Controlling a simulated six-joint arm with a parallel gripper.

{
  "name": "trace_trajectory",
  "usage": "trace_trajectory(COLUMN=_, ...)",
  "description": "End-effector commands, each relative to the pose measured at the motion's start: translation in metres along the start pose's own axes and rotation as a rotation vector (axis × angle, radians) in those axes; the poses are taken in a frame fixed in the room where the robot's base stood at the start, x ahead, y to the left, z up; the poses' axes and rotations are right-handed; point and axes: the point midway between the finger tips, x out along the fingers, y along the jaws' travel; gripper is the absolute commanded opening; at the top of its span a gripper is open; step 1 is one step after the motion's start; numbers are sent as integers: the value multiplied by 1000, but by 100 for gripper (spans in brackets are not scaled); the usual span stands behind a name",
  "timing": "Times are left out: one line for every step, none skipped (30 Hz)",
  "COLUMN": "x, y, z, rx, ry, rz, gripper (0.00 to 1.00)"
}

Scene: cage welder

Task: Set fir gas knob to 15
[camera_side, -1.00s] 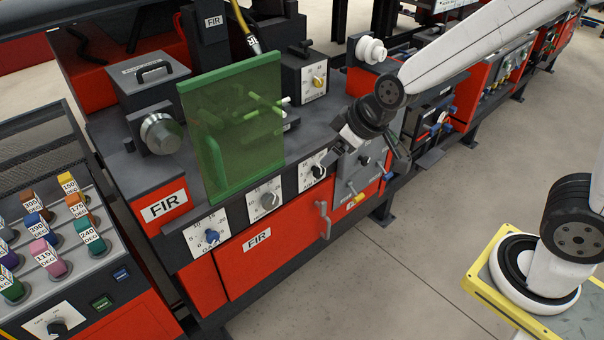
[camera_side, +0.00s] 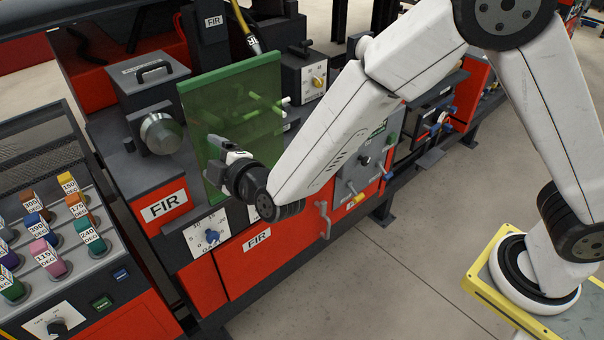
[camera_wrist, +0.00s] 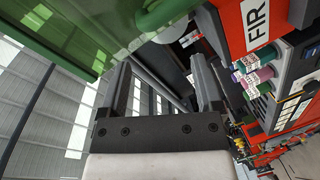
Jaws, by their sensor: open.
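The gas knob is the blue knob (camera_side: 212,237) on a white dial plate (camera_side: 196,240) at the lower left of the red FIR station, under the green shield. Its exact setting is too small to read. My gripper (camera_side: 222,150) is in front of the green shield (camera_side: 232,95), above and slightly right of the blue knob and apart from it. In the wrist view my gripper (camera_wrist: 165,88) has its two fingers spread with nothing between them. The blue knob does not show clearly in the wrist view. My arm partly hides another dial to the right.
The green shield stands close behind my gripper. A silver door handle (camera_side: 323,220) sticks out at the right of the FIR front. A rack of coloured DEG blocks (camera_side: 55,235) stands at the left. The floor in front (camera_side: 330,290) is clear.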

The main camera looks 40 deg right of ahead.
Motion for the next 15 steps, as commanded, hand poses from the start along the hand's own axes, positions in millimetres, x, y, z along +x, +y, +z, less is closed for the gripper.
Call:
trace_trajectory(x=-1, y=-6, z=-6, rx=-39, ry=4, rz=30, gripper=84)
trace_trajectory(x=-2, y=-8, z=-8, rx=-62, ry=4, rz=50, gripper=84)
trace_trajectory(x=-3, y=-11, z=-12, rx=-92, ry=3, rz=77, gripper=84)
trace_trajectory(x=-4, y=-12, z=-14, rx=-113, ry=2, rz=95, gripper=84)
trace_trajectory(x=-5, y=-15, z=-16, rx=-135, ry=-1, rz=113, gripper=84)
trace_trajectory(x=-7, y=-17, z=-19, rx=-163, ry=-2, rz=138, gripper=84)
trace_trajectory(x=-9, y=-19, z=-21, rx=-185, ry=-5, rz=155, gripper=84)
trace_trajectory(x=-9, y=-22, z=-22, rx=-203, ry=-9, rz=170, gripper=84)
trace_trajectory(x=-7, y=-29, z=-15, rx=-199, ry=-13, rz=164, gripper=84)
trace_trajectory(x=-6, y=-34, z=-12, rx=-197, ry=-12, rz=164, gripper=84)
trace_trajectory(x=-5, y=-39, z=-10, rx=-198, ry=-12, rz=164, gripper=84)
trace_trajectory(x=-4, y=-45, z=-6, rx=-196, ry=-11, rz=163, gripper=84)
trace_trajectory(x=-3, y=-52, z=-4, rx=-196, ry=-11, rz=162, gripper=84)
trace_trajectory(x=-2, y=-57, z=-1, rx=-197, ry=-11, rz=163, gripper=84)
trace_trajectory(x=-1, y=-65, z=3, rx=-196, ry=-11, rz=162, gripper=84)
